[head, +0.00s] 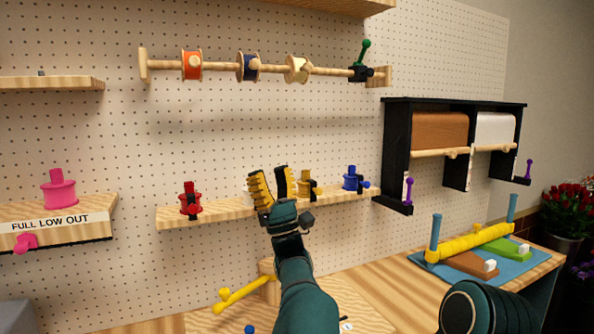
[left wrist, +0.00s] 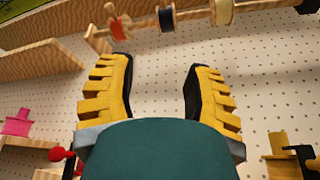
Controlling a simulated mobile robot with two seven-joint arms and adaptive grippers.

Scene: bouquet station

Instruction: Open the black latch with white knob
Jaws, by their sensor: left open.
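My left gripper (head: 270,184) is open and empty, with its yellow ribbed fingers pointing up in front of the middle shelf. Its two spread fingers also show in the left wrist view (left wrist: 158,88). I cannot clearly make out a black latch with a white knob. A small pale bit (head: 248,187) shows at the left edge of the gripper on the shelf; the gripper hides the rest of that spot. Beside the gripper, a yellow spool (head: 305,188) with a black latch stands on the shelf. My right gripper is not in view.
The middle shelf (head: 228,212) also carries a red spool (head: 190,201) and a blue spool (head: 352,180). A rod with ribbon spools (head: 215,66) hangs above. A black paper-roll rack (head: 396,152) is at right. A yellow roll (head: 470,242) lies on the bench.

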